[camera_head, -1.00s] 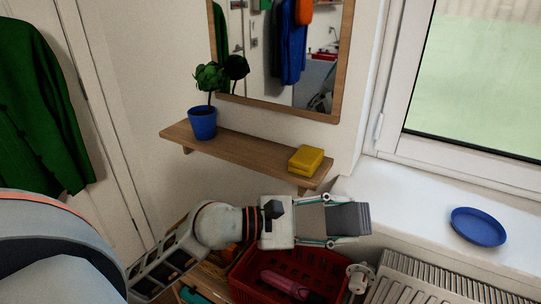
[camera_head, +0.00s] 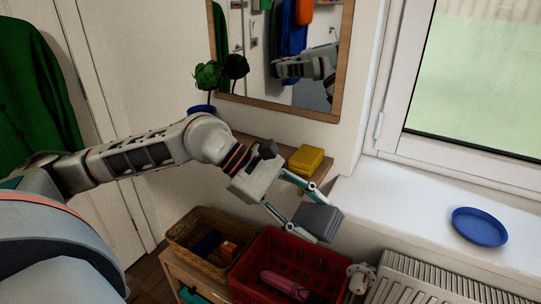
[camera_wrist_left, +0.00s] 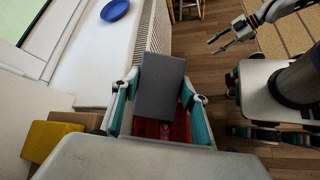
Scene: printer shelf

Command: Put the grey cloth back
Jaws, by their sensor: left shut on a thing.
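The grey cloth (camera_head: 320,223) is a folded dark grey block. My left gripper (camera_head: 308,210) is shut on it, one finger on each side, and holds it in the air above the red basket (camera_head: 262,243), in front of the wooden shelf (camera_head: 258,148). In the left wrist view, the cloth (camera_wrist_left: 160,88) sits between the teal-sided fingers, with part of the red basket (camera_wrist_left: 146,128) below. My right gripper (camera_wrist_left: 218,42) shows at the top right of the wrist view, fingers apart and empty.
A folded yellow cloth (camera_head: 307,160) lies on the shelf's right end. A plant in a blue pot (camera_head: 201,110) is partly hidden by my arm. A wicker basket (camera_head: 180,238) stands beside the red one. A blue plate (camera_head: 479,226) lies on the mostly clear white sill (camera_head: 410,205).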

